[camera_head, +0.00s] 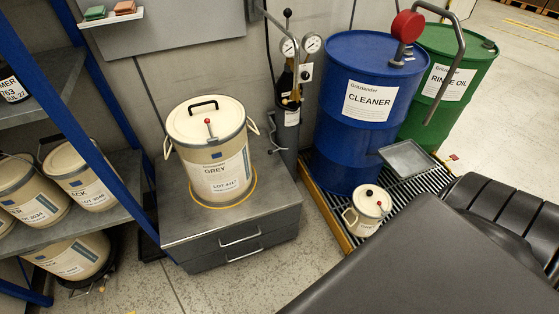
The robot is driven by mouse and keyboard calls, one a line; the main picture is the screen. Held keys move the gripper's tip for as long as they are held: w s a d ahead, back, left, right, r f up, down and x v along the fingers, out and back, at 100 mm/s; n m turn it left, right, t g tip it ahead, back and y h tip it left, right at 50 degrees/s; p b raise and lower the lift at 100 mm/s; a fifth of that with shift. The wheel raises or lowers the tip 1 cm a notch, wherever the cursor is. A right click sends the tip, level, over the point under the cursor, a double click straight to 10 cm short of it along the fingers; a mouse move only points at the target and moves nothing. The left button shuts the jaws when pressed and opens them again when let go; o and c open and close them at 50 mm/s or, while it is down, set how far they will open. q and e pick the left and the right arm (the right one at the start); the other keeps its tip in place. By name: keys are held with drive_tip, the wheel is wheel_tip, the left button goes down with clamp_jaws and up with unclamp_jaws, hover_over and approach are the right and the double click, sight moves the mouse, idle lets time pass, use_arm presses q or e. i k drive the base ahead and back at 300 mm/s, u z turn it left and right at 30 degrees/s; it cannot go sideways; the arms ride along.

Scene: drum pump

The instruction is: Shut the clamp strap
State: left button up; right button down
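No clamp strap can be made out for certain. A tall narrow cylinder (286,137) stands against the wall, with two round gauges (311,43) at its top. Small fittings sit around its middle and a grey bracket-like part sticks out at its left; whether either is a strap is too small to tell. A cream pail labelled GREY (221,170) stands upright on a grey cabinet (196,229), with its lid on. The lid carries a black handle and a small red-knobbed part. Neither of my grippers is in view.
A blue CLEANER drum (347,145) and a green RINSE OIL drum (450,103) stand on a grated pallet (410,186) with a small cream can (367,208). A shelf (125,185) with pails is at the left. Dark parts, probably mine, cover the lower right. Floor shows between cabinet and pallet.

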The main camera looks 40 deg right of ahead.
sight(270, 152)
drive_tip(key=z, duration=0.45)
drive_tip(key=i, duration=1)
drive_tip(key=u, duration=0.1)
